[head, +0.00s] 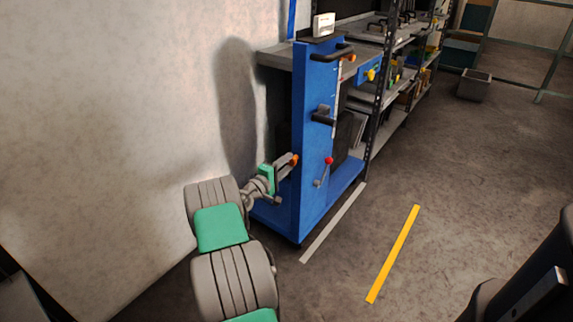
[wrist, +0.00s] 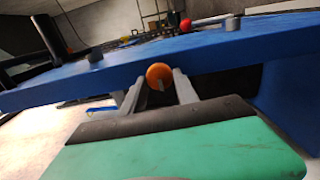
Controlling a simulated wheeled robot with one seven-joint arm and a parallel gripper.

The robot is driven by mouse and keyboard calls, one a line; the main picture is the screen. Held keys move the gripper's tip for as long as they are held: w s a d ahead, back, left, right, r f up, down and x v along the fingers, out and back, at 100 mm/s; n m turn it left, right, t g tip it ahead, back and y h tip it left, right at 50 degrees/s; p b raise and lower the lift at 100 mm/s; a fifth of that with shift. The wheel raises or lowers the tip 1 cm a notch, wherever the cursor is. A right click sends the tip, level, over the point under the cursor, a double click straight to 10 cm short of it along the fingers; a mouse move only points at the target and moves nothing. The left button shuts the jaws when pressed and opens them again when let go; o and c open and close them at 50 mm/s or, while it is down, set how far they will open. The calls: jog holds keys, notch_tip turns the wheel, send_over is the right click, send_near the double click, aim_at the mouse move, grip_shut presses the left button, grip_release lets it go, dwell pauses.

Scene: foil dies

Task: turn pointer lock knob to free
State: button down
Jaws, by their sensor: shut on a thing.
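An orange knob (wrist: 159,73) sits on the edge of a blue upright panel (wrist: 190,65), with a small pale mark low on its face. My gripper (wrist: 157,84) has one grey finger on each side of it and is shut on it. In the head view the orange knob (head: 294,159) shows at the panel's left edge, with my gripper (head: 286,167) against it from the left. I cannot read any lock or free marking, so I cannot tell which way the knob is turned.
A red-ball lever (head: 328,161) and a black handle (head: 322,118) stick out from the blue panel (head: 308,190). Another orange knob (head: 350,58) is near its top. A shelving rack (head: 375,110) stands behind. The floor to the right is clear, with a yellow stripe (head: 393,254).

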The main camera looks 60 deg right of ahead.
jog(key=c, duration=0.9)
grip_release()
jog(key=shift+c, duration=0.2)
jog(key=shift+a, duration=0.1)
jog(key=w+a+p, duration=0.1)
jog(key=a, duration=0.6)
jog(key=shift+a+p, duration=0.3)
jog(key=shift+w, duration=0.1)
